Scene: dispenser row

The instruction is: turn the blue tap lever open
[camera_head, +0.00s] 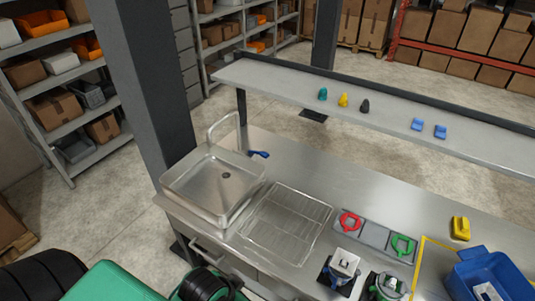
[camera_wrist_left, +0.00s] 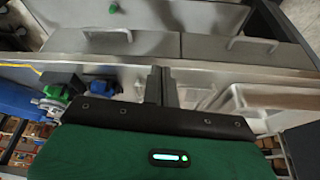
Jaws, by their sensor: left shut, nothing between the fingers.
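The blue tap lever (camera_head: 259,154) sits beside the base of the curved metal tap (camera_head: 222,124), behind the sink (camera_head: 172,185). It points to the right in the head view. My left gripper (camera_wrist_left: 161,86) shows in the left wrist view with its two dark fingers together and nothing between them. It is near the front edge of the counter, apart from the lever, which is not visible in that view. My right gripper is in neither view.
A wire rack (camera_head: 287,222) lies right of the sink. A raised shelf (camera_head: 390,110) with small coloured items runs behind the counter.

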